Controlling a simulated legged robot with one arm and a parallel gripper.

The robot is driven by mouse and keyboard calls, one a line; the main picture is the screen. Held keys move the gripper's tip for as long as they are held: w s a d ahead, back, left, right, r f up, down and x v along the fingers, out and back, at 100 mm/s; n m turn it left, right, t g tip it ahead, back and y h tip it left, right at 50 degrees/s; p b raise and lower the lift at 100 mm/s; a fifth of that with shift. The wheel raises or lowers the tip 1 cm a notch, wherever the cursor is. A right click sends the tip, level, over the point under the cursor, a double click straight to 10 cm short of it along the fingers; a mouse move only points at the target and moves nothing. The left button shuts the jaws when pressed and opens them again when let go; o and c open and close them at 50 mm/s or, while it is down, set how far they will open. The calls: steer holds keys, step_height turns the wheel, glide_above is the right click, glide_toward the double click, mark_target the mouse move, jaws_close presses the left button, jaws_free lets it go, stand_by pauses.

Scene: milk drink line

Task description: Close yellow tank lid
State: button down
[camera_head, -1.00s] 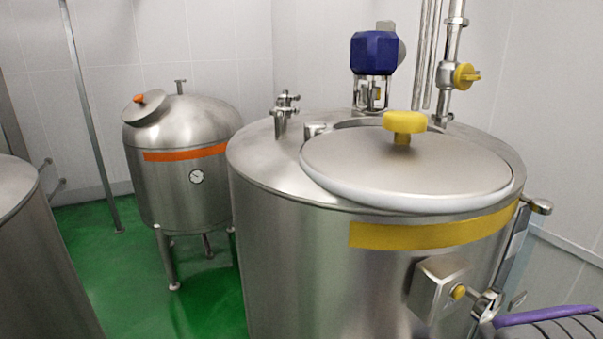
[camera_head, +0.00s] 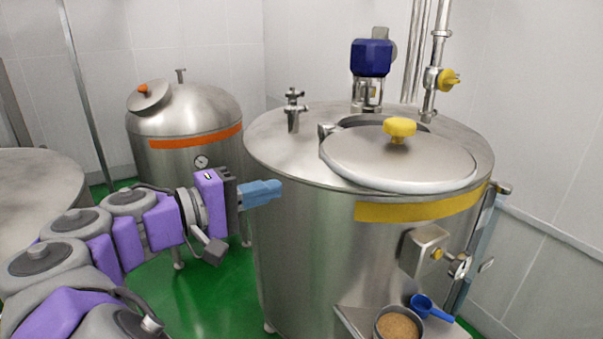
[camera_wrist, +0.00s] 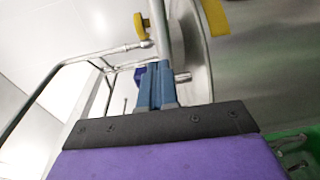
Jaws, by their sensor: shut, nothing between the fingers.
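The yellow tank is a large steel tank with a yellow band (camera_head: 425,206). Its round lid (camera_head: 395,160) has a pale rim and a yellow knob (camera_head: 400,128). The lid lies over the tank top, tipped toward me, and part of the opening's rim (camera_head: 345,122) shows behind it. My gripper (camera_head: 278,187) has blue fingers and is shut and empty, left of the tank near its upper edge and apart from the lid. In the wrist view the shut fingers (camera_wrist: 155,75) point toward a steel rim, and the yellow band (camera_wrist: 214,15) shows at the top.
A steel tank with an orange band (camera_head: 195,138) stands behind at left. A blue motor (camera_head: 371,58), a small tap (camera_head: 293,108) and pipes rise from the yellow tank. A container of brown grains (camera_head: 397,326) and a blue scoop (camera_head: 430,308) are at the lower front.

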mark_target(344, 171)
steer(key=x, duration=1.3)
steer(key=shift+w+a, duration=0.1)
steer(key=shift+a, duration=0.05)
steer(key=shift+w+d, duration=0.2)
steer(key=shift+d, duration=0.45)
steer(key=shift+a, duration=0.4)
steer(key=shift+f, duration=0.1)
